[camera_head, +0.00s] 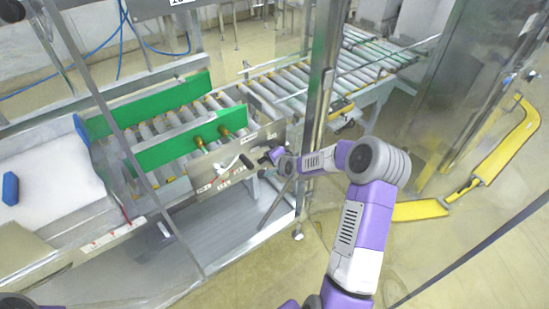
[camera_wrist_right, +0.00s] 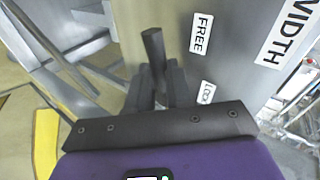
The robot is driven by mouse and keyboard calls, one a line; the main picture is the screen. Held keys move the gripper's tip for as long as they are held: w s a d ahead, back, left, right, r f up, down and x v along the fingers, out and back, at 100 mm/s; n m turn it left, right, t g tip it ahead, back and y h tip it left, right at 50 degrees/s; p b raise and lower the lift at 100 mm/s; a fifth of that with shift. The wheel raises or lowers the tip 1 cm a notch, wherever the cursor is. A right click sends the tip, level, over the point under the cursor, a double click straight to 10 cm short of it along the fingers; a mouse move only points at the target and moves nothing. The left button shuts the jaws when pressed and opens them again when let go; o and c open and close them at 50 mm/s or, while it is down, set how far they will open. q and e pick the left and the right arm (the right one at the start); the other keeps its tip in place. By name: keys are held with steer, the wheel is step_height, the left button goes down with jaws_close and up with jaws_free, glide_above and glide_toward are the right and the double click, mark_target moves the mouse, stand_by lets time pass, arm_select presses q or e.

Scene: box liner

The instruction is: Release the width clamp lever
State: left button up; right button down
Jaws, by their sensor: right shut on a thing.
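The width clamp lever (camera_wrist_right: 152,46) shows in the right wrist view as a dark bar. It lies between the two dark fingers of my right gripper (camera_wrist_right: 159,88), which is shut on it. Beside it, on the grey metal panel (camera_wrist_right: 235,85), are labels reading FREE, WIDTH and a partly hidden one that seems to read LOCK. In the head view my right gripper (camera_head: 266,158) is at the front panel of the roller conveyor. The lever's exact angle is hard to tell. My left gripper is not in view.
Green guide plates (camera_head: 190,135) stand over the conveyor rollers (camera_head: 285,88). A metal upright (camera_head: 320,100) rises close beside my right arm. A white-topped bench (camera_head: 50,190) with a blue object is at the left. A yellow barrier (camera_head: 505,145) stands at the right, with open floor before it.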

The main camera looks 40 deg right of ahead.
steer(key=shift+a+f, duration=0.1)
steer(key=c, duration=1)
jaws_free()
steer(key=shift+c, duration=0.2)
steer(key=p+v, duration=0.2)
steer(key=v, duration=0.5)
steer(key=shift+s+r, duration=0.2)
steer(key=shift+r, duration=0.05)
